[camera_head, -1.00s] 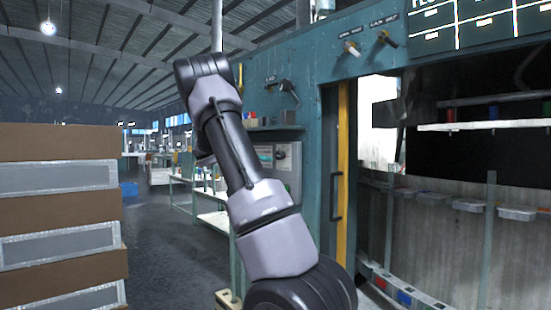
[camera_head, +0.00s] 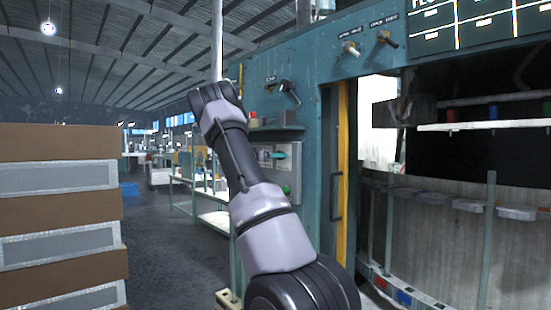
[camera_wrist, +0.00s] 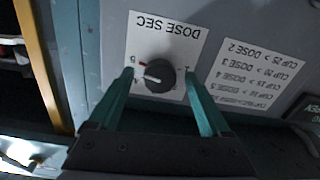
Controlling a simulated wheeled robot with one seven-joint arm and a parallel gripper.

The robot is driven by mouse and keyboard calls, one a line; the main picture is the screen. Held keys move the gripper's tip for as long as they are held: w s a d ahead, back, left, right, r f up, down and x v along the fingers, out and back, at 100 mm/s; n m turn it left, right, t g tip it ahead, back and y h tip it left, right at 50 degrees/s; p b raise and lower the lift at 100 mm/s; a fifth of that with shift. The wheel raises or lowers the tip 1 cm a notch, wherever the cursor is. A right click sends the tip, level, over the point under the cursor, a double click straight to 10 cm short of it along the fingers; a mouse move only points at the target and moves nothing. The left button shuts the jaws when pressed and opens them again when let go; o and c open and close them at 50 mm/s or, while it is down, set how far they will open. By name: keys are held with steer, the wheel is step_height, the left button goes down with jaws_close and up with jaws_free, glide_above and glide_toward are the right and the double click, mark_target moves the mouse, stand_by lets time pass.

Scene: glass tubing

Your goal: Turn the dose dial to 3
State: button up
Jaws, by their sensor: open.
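The dose dial (camera_wrist: 159,75) is a round black knob on a white plate (camera_wrist: 178,30) marked "DOSE SEC", which appears upside down in the wrist view. A pale pointer line on the knob points left in the picture, near small numerals that are partly hard to read. A red mark shows at the knob's upper left. My gripper (camera_wrist: 160,74) is open, with one teal finger on each side of the knob. Whether the fingers touch it I cannot tell. In the head view my arm hides the dial and gripper.
A white label (camera_wrist: 247,75) lists cup sizes and doses beside the dial plate. A yellow post (camera_head: 343,170) and dark handle (camera_head: 336,196) stand right of my arm on the teal machine (camera_head: 305,130). Stacked boxes (camera_head: 60,200) stand at left, with open floor between.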

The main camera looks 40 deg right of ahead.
jaws_close()
steer(key=shift+n, duration=0.3)
steer(key=shift+r+n+g, duration=0.1)
steer(key=shift+n+g, duration=0.2)
steer(key=shift+n, duration=9.1)
